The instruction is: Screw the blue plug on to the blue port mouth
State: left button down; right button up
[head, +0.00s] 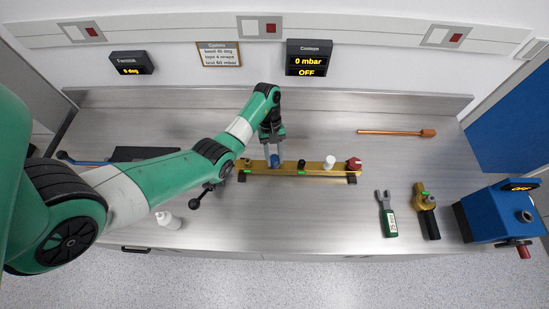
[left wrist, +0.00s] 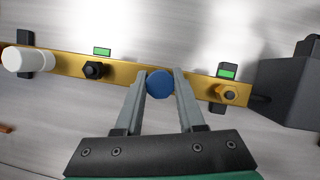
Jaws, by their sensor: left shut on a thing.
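The blue plug (left wrist: 160,83) is a round blue cap between the two grey fingers of my left gripper (left wrist: 160,92), which is shut on it. In the head view my left gripper (head: 273,160) reaches down to the brass rail (head: 315,168), with the blue plug (head: 274,162) at its fingertips. The plug lies over the rail, between a black fitting (left wrist: 93,70) and a bare brass nut-shaped fitting (left wrist: 229,94). The port mouth under the plug is hidden, and I cannot tell whether the plug touches it. My right gripper is not in view.
On the rail stand a white cap (head: 329,162) and a red knob (head: 353,163). A green-handled wrench (head: 387,215), a brass valve tool (head: 427,208) and a blue machine (head: 497,212) are at the right.

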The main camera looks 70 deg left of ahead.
pick_arm(q)
jog(key=shift+a+m, duration=0.1)
jog(key=shift+m, duration=0.4)
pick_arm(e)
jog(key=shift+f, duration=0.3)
pick_arm(q)
jog(key=shift+c, duration=2.2)
grip_release()
jog(key=shift+f, duration=0.1)
jog(key=shift+o, duration=0.2)
jog(key=shift+o, duration=1.4)
